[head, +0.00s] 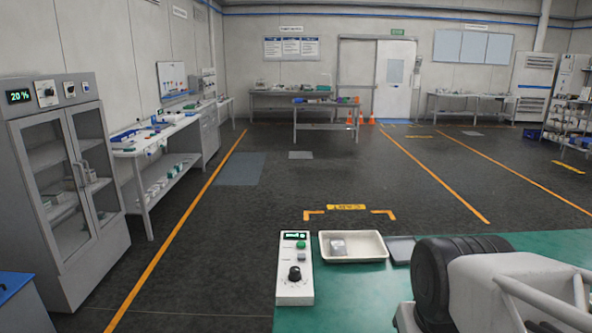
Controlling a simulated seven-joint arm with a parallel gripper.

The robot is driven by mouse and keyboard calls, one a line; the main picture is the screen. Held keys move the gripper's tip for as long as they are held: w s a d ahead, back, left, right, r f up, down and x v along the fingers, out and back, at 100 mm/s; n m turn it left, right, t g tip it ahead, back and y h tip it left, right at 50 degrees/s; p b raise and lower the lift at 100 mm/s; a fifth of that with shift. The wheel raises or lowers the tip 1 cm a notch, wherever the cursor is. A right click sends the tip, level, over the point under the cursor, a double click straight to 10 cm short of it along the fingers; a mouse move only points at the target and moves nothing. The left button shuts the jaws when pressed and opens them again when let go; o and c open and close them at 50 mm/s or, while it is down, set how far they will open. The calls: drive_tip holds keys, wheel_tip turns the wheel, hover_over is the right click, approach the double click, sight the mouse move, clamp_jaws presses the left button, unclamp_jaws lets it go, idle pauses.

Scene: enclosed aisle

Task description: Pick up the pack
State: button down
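A small grey pack (338,248) with a pale label lies in a shallow cream tray (371,257), toward the tray's left side. The tray rests near the far edge of a green-topped table (345,310) in front of me. A flat dark item (400,250) lies directly right of the tray; I cannot tell what it is. My arm's large links fill the lower right and cover part of the table. My gripper's fingers do not show, so its place relative to the pack is hidden.
A white control box (294,270) with a black knob and green button stands just left of the tray. The green surface in front of the tray is bare. A glass-door cabinet (65,180) stands at left. Orange cones (361,118) stand far back.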

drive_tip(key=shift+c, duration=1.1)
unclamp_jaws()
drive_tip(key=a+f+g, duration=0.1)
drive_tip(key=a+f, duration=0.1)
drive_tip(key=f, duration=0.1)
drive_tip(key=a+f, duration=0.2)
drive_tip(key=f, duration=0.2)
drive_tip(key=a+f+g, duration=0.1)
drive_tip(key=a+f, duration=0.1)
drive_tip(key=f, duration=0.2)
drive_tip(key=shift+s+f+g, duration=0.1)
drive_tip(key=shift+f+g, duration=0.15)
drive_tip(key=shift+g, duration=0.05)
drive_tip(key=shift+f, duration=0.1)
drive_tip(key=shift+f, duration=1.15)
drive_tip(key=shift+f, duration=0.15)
